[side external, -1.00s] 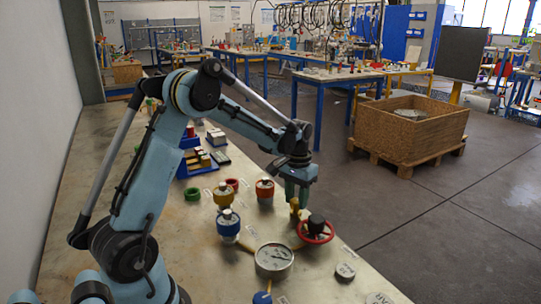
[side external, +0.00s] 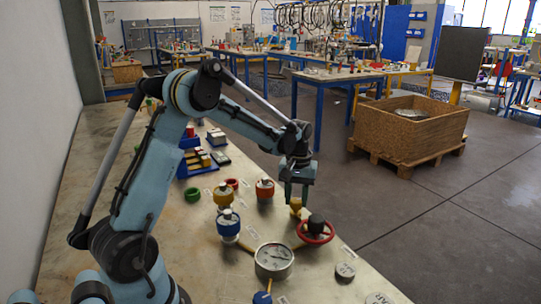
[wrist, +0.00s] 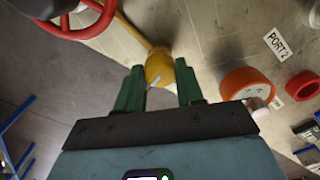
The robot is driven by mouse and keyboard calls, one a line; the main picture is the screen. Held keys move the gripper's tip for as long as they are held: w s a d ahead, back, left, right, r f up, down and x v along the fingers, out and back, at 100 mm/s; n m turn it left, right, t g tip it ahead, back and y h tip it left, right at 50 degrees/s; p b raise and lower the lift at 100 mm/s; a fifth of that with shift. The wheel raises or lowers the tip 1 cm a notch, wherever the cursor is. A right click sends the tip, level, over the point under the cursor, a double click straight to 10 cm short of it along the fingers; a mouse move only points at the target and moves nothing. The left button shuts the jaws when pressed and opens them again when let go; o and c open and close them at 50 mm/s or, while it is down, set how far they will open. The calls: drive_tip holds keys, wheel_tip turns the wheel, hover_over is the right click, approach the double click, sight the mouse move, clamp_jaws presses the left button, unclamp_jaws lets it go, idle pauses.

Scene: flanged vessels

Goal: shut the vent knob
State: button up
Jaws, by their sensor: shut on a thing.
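The yellow knob (side external: 296,205), which I take for the vent knob, stands at the end of a yellow pipe on the bench, behind the red handwheel. In the wrist view the yellow knob (wrist: 158,66) shows between my two green fingers, with a pale lever or pointer on its near side. My gripper (side external: 297,204) points down over it, one finger on each side, and is shut on it. In the wrist view my gripper (wrist: 159,80) hides part of the knob's lower body. The knob's exact angle is hard to read.
The red handwheel (side external: 316,231) with a black hub is close in front. A pressure gauge (side external: 273,260) and vessels with blue (side external: 228,223), yellow (side external: 223,195) and red-orange (side external: 264,190) flanges stand to the left. The bench edge is close on the right.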

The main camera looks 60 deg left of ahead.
sight(297, 200)
drive_tip(key=o, duration=1)
drive_tip(key=shift+o, duration=0.2)
drive_tip(key=shift+r, duration=0.1)
wheel_tip(297, 200, up, 12)
drive_tip(key=s+d+f+m+t, duration=0.1)
drive_tip(key=s+d+m+t, duration=0.6)
drive_tip(key=s+d, duration=0.6)
drive_tip(key=d+m, duration=0.2)
drive_tip(key=d, duration=0.1)
drive_tip(key=shift+s+d+f, duration=0.25)
drive_tip(key=shift+s+f, duration=0.05)
drive_tip(key=shift+f, duration=0.05)
